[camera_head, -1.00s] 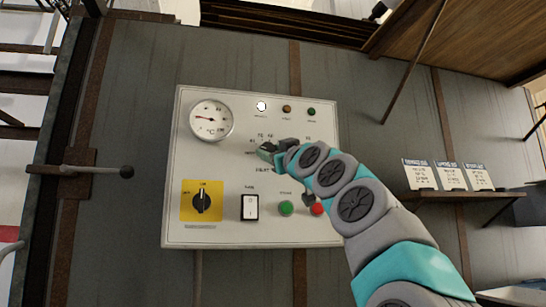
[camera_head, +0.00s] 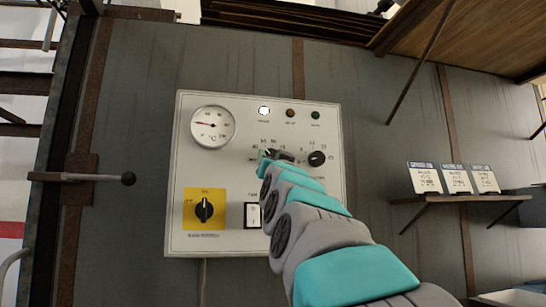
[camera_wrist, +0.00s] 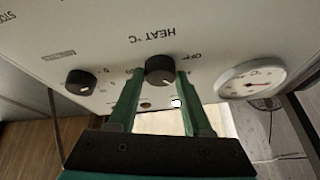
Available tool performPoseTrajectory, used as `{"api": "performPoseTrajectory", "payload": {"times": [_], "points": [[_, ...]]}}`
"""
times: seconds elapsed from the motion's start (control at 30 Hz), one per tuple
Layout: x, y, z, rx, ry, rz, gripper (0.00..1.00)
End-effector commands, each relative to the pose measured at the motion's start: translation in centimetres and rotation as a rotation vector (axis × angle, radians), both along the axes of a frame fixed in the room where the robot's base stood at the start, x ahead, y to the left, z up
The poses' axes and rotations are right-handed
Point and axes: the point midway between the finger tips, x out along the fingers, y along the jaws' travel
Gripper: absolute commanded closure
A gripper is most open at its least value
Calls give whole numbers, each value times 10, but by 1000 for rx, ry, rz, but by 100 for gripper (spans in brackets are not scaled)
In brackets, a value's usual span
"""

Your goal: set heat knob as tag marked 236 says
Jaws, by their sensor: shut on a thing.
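The heat knob (camera_wrist: 160,69) is a black round knob on the white control panel (camera_head: 185,165), under the "HEAT °C" lettering, which appears upside down in the wrist view. My gripper (camera_wrist: 160,77) has its two green fingers on either side of this knob, shut on it. In the head view my gripper (camera_head: 270,157) is at the panel's middle and largely hides the knob; part of its number scale shows above. The knob's exact setting is not readable. Three white tags, left (camera_head: 424,178), middle (camera_head: 456,179) and right (camera_head: 485,179), stand at the right; their numbers are too small to read.
A second black knob (camera_head: 317,159) is on the panel's right. A round dial gauge (camera_head: 212,126), a yellow-backed switch (camera_head: 204,209) and a white rocker switch (camera_head: 252,215) are on its left and lower parts. A shelf (camera_head: 440,200) carries the tags. A lever (camera_head: 100,178) sticks out left.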

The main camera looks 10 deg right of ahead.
Motion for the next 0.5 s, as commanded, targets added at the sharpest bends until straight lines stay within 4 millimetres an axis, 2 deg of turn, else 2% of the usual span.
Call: {"api": "performPoseTrajectory", "payload": {"times": [0.5], "points": [[0,0,2,197,-4,-7,100]]}}
